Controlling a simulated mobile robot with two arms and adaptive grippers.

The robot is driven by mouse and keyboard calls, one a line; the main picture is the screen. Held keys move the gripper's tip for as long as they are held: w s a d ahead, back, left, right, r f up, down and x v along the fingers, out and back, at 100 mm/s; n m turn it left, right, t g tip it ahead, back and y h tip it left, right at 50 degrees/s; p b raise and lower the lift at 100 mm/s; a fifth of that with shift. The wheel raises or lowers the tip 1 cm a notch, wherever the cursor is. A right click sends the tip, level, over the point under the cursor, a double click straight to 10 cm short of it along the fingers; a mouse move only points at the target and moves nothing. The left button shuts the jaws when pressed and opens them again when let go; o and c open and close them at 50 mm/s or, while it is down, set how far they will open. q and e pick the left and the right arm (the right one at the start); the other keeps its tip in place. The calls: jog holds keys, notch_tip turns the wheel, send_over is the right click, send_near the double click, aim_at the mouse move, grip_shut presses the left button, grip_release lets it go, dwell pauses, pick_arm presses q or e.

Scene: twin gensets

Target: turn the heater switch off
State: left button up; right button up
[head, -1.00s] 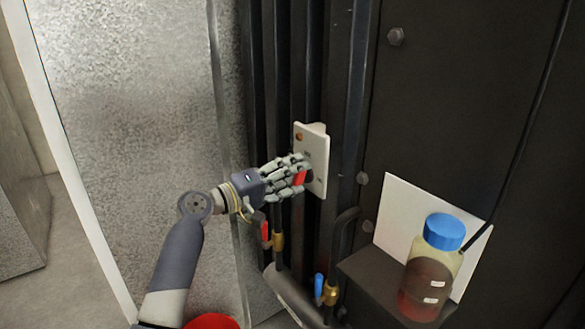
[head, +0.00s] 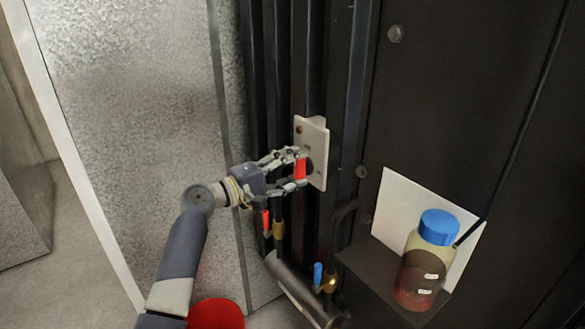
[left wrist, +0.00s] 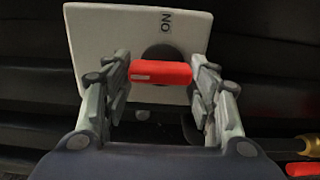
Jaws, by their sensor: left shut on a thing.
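The heater switch is a white plate (head: 317,140) on the dark upright ribs, with a red handle (head: 300,169) on a dark round hub. In the left wrist view the red handle (left wrist: 160,72) lies level across the picture, in front of the white plate (left wrist: 105,35) with lettering near its upper edge. My left gripper (head: 297,171) is at the plate with its fingers on both ends of the red handle, shut on it. A small brownish lamp (head: 299,128) shows at the plate's upper left. My right gripper is not in view.
Below the switch are pipes with a red valve lever (head: 266,223) and a blue valve lever (head: 318,274). A blue-capped bottle (head: 428,258) stands on a dark shelf at the right. A metal panel (head: 125,120) fills the left.

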pick_arm(q)
jog(key=o, duration=1.1)
jog(key=shift+c, duration=0.2)
jog(key=v, duration=1.2)
jog(key=shift+f, duration=0.1)
